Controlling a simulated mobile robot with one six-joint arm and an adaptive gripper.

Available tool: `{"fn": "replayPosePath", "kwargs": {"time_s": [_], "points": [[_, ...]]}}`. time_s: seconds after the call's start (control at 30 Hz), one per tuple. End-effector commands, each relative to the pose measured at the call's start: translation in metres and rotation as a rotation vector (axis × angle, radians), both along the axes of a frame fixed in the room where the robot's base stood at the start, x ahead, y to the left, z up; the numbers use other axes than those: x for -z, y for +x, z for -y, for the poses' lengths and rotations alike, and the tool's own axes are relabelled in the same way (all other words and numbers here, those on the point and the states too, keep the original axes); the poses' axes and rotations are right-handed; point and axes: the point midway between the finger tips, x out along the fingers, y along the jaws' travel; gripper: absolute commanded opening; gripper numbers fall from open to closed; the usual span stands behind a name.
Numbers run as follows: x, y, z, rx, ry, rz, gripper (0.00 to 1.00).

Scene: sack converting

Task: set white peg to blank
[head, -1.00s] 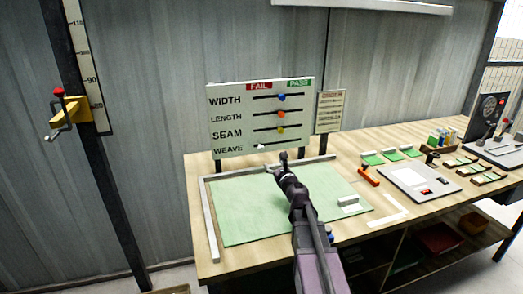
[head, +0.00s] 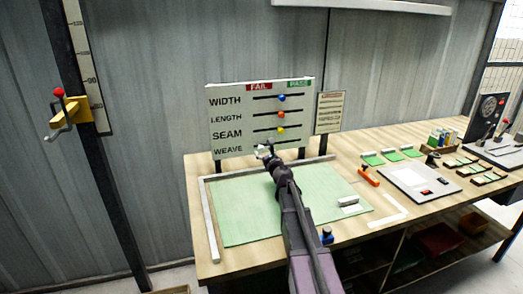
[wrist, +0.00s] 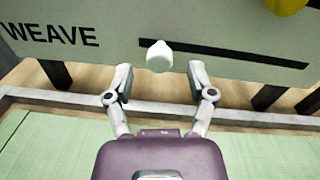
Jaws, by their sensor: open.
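The white peg (wrist: 159,56) sits near the left end of the dark slot in the WEAVE row of the board (head: 220,90), just right of the WEAVE label. My gripper (wrist: 158,78) is open and empty. Its two fingers stand apart below the peg in the wrist view, one to each side, not touching it. The board has a red FAIL header (head: 259,87) at left and a green PASS header (head: 299,83) at right.
A blue peg (head: 282,98), orange peg (head: 281,114) and yellow peg (head: 281,130) sit mid-slot in the rows above. A green sheet (head: 235,215) lies on the bench below. A small order board (head: 329,112) stands to the right.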

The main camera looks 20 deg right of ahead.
Motion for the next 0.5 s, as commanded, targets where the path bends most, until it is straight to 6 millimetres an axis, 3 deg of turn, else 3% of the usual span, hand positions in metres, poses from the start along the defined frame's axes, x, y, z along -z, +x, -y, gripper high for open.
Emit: {"fn": "replayPosePath", "kwargs": {"time_s": [0.2,0.5], "points": [[0.000,0.023,-0.001,-0.001,0.000,0.000,0.71],[0.000,0.029,-0.002,0.000,0.000,0.000,0.71]]}}
